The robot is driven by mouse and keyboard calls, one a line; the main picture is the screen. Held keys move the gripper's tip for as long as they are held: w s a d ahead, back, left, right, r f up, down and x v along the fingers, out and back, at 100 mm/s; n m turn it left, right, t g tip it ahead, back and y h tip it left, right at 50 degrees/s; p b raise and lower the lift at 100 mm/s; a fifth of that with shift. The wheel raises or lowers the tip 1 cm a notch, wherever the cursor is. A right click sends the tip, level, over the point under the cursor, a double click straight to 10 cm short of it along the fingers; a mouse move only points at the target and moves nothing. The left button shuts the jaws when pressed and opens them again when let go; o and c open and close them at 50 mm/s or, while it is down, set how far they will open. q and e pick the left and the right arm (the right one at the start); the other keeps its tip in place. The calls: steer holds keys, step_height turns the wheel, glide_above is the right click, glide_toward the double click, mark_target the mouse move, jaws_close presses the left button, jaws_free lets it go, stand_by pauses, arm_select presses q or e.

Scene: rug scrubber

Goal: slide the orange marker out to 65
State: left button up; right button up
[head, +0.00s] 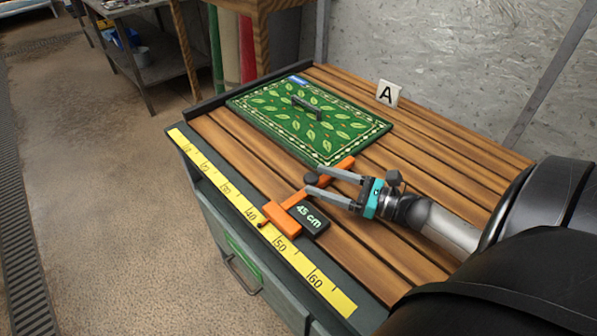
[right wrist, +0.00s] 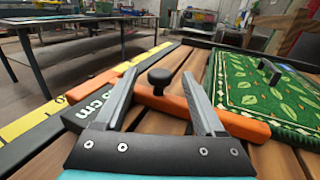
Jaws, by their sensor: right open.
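The orange marker (head: 282,219) lies across the front of the wooden slats, with a long arm reaching towards a green patterned rug. Its block overlaps the yellow ruler (head: 315,278) between 40 and 50, and its dark plate (head: 309,219) reads "45 cm". A round black knob (head: 311,179) stands on the marker's arm; it also shows in the right wrist view (right wrist: 158,77). My right gripper (head: 313,181) is open, with its two fingers reaching to either side of the knob. Whether they touch it I cannot tell. My left gripper is out of view.
The green leaf-patterned rug (head: 281,132) with a black handle lies beyond the marker. A card "A" (head: 388,93) stands at the back edge. The ruler's stretch from 50 past 60 is clear. A wall bounds the bench behind.

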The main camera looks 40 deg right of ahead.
steer(key=shift+x, duration=3.1)
steer(key=shift+c, duration=0.4)
jaws_close()
